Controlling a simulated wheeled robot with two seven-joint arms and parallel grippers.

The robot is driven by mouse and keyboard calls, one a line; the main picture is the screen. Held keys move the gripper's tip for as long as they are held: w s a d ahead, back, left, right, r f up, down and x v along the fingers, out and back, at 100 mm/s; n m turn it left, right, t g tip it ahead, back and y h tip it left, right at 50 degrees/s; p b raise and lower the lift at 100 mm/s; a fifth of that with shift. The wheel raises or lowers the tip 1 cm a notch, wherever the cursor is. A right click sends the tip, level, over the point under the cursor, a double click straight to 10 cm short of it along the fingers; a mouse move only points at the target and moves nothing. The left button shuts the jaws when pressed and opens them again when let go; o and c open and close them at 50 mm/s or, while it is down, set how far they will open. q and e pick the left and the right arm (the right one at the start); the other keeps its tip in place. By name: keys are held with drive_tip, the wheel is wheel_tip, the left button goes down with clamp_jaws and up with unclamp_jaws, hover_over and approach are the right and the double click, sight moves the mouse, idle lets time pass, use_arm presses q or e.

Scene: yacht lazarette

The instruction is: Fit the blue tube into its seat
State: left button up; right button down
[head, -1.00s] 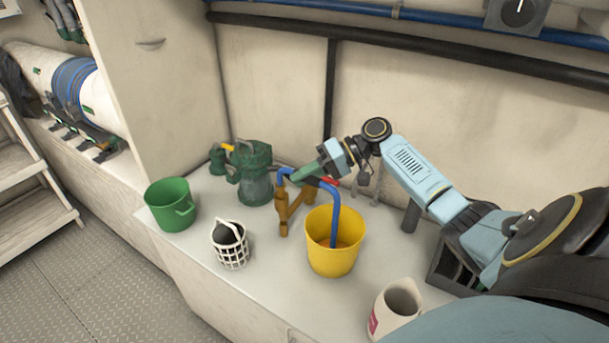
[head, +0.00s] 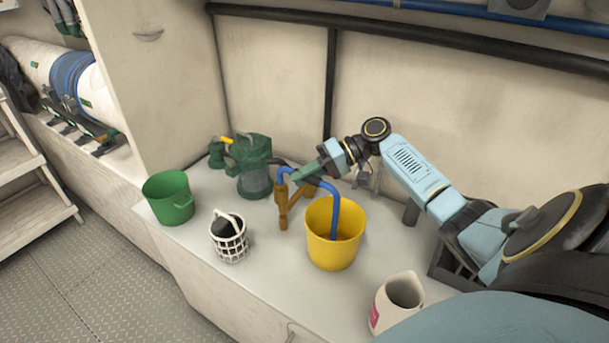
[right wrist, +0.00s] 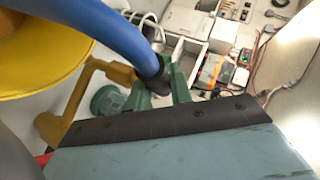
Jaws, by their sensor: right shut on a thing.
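The blue tube (head: 331,188) arches out of the yellow bucket (head: 335,238) and bends down at its left end, close above the upright of a brown-orange fitting (head: 283,214). I cannot tell whether the end is in the fitting or just above it. My right gripper (head: 298,176) is shut on the tube near that end. In the right wrist view, the tube (right wrist: 115,38) runs to a dark collar by the green fingers (right wrist: 163,92); the orange fitting (right wrist: 85,82) is beside them. My left gripper is out of view.
A green pump (head: 253,170) stands behind the fitting. A green bucket (head: 167,197) and a white basket (head: 230,242) stand on the left of the counter. A cream jug (head: 398,298) stands at the front right. The counter is bare between basket and yellow bucket.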

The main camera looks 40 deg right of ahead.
drive_tip(key=shift+f, duration=0.25)
